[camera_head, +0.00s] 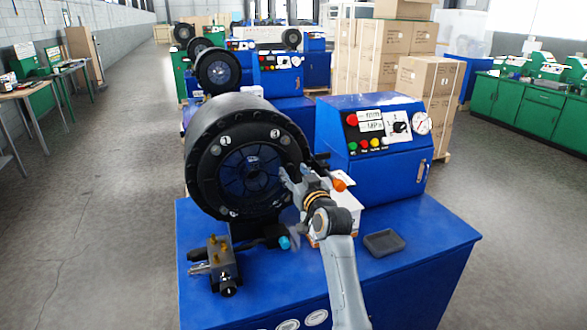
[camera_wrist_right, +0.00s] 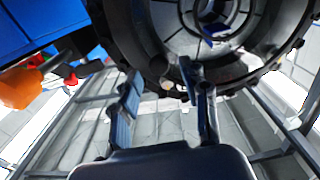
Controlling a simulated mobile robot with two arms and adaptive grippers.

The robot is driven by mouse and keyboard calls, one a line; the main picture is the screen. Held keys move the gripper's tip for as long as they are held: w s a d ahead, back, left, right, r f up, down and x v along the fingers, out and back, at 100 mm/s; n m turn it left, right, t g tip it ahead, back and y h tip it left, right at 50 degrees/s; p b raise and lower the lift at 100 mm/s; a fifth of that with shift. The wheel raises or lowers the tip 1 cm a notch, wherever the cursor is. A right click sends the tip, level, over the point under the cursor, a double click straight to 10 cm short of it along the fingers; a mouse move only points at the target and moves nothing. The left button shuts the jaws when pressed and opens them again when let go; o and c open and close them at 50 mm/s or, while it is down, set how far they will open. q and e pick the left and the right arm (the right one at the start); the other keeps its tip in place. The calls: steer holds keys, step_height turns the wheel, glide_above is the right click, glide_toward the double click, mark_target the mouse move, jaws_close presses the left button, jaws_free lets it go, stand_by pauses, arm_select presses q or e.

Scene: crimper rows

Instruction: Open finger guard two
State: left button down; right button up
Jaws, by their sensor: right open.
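The crimper's thick black ring head (camera_head: 207,135) stands on a blue bench. A dark bluish round face (camera_head: 250,172) fills its middle; it looks like a finger guard, but I see no number on it. My right gripper (camera_head: 293,172) is at the right side of this face, its fingers pointing at the ring. I cannot tell whether they touch it. In the right wrist view the two fingers of my right gripper (camera_wrist_right: 160,76) are apart and nothing shows between them, with the black ring (camera_wrist_right: 125,35) just beyond. My left gripper is not in view.
A blue control box (camera_head: 375,172) with buttons and a gauge stands right of the ring. An orange knob (camera_head: 340,184) is close to my right wrist. A valve block (camera_head: 215,265) and a small black tray (camera_head: 384,242) are on the bench top (camera_head: 430,245). More crimpers (camera_head: 218,72) stand behind.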

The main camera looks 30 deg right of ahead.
steer(key=shift+w+d, duration=0.2)
steer(key=shift+w, duration=0.45)
jaws_close()
